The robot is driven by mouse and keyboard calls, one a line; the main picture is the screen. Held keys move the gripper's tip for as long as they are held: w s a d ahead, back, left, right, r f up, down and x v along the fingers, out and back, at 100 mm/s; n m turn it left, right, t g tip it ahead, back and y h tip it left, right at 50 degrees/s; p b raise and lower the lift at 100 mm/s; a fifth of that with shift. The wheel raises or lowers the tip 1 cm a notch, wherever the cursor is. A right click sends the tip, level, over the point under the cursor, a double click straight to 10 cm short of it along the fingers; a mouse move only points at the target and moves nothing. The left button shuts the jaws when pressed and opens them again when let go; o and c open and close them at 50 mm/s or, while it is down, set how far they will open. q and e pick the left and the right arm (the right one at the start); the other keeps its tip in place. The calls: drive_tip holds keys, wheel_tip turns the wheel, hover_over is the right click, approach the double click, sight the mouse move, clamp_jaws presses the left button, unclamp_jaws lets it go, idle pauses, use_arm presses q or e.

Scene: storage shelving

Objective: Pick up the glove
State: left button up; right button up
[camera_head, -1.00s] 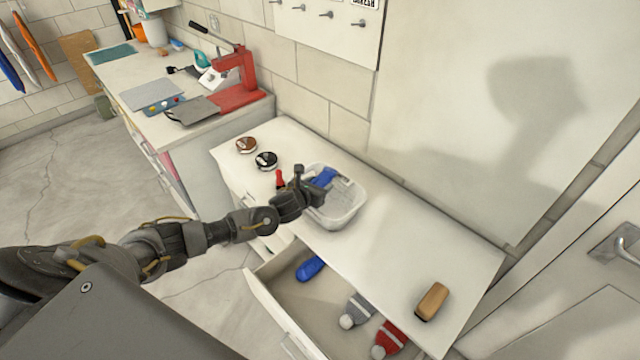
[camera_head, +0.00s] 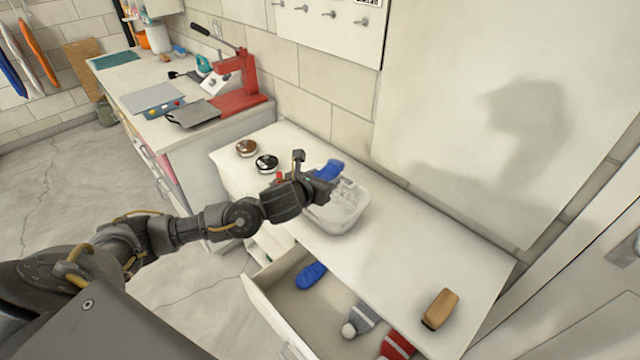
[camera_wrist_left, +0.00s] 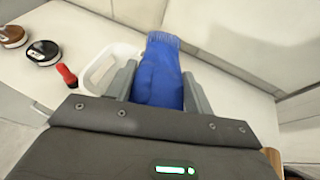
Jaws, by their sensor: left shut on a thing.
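A blue glove (camera_wrist_left: 158,75) is between the two fingers of my left gripper (camera_wrist_left: 158,90) in the left wrist view. The gripper is shut on it. In the head view the glove (camera_head: 328,170) shows at the tip of my left gripper (camera_head: 316,182), over the far left part of a white basket (camera_head: 345,212) on the cabinet top. The basket also shows behind the fingers in the left wrist view (camera_wrist_left: 98,72). Another blue item (camera_head: 311,276), perhaps a glove, lies in the open drawer. My right gripper is not in view.
A brown brush (camera_head: 440,308) lies on the cabinet's right end. Two round tins (camera_head: 246,148) (camera_head: 266,163) and a red-handled item (camera_wrist_left: 66,75) are left of the basket.

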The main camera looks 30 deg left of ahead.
use_arm(q)
drive_tip(key=s+d+r+b, duration=0.2)
drive_tip(key=s+d+b, duration=0.1)
drive_tip(key=s, duration=0.2)
drive_tip(key=shift+d+r, duration=0.15)
drive_tip(key=shift+r, duration=0.2)
drive_tip(key=shift+r, duration=0.15)
wheel_tip(320, 180, up, 10)
drive_tip(key=d, duration=0.2)
drive_tip(key=shift+d+r, duration=0.15)
drive_tip(key=shift+d, duration=0.25)
